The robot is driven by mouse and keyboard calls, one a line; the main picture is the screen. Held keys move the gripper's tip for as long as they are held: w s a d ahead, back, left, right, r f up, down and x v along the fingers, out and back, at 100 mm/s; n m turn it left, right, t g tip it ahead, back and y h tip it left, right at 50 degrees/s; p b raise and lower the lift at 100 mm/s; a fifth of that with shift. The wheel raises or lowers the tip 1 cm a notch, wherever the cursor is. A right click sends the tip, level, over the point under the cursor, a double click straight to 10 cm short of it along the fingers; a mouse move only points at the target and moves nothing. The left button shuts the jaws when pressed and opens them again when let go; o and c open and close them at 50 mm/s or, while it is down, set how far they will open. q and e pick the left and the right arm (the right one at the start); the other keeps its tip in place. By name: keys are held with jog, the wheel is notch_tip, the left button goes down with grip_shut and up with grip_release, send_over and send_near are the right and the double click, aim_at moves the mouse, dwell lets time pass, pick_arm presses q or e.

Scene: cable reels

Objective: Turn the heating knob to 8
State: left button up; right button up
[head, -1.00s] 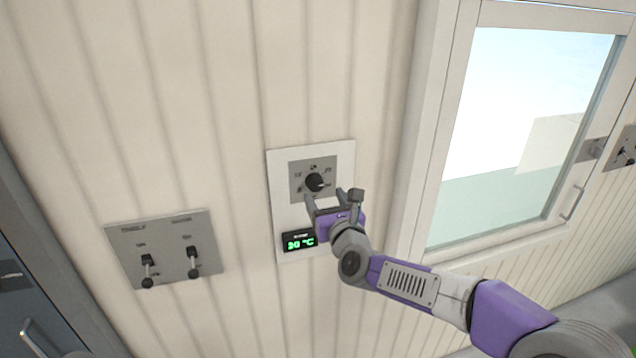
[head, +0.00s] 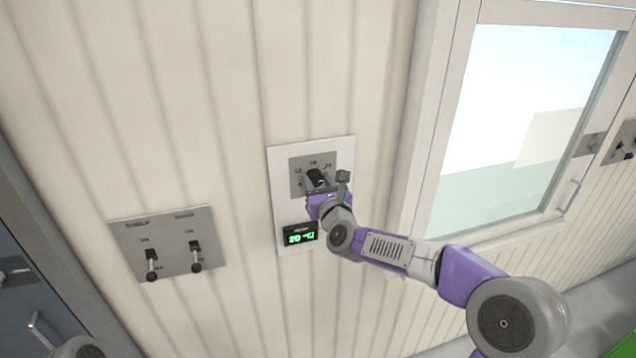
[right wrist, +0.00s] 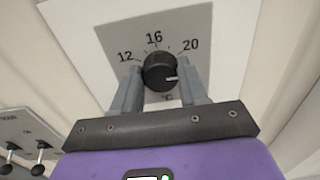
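The heating knob (right wrist: 160,72) is round and black on a grey plate marked 12, 16 and 20, with a °C sign below. Its white mark points to the right, a little below level, past the 20. The knob also shows in the head view (head: 317,177). My right gripper (right wrist: 162,90) is around the knob, one finger on its left and one on its right. The fingers look open, with little room beside the knob; contact cannot be made out. A green display (head: 300,237) below appears to read 20 °C. My left gripper is not in view.
A grey plate with two lever switches (head: 170,245) is on the wall to the left. A framed window (head: 525,130) with a handle is to the right. The panelled wall around the white knob panel (head: 282,170) is clear.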

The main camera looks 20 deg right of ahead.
jog(key=c, duration=0.5)
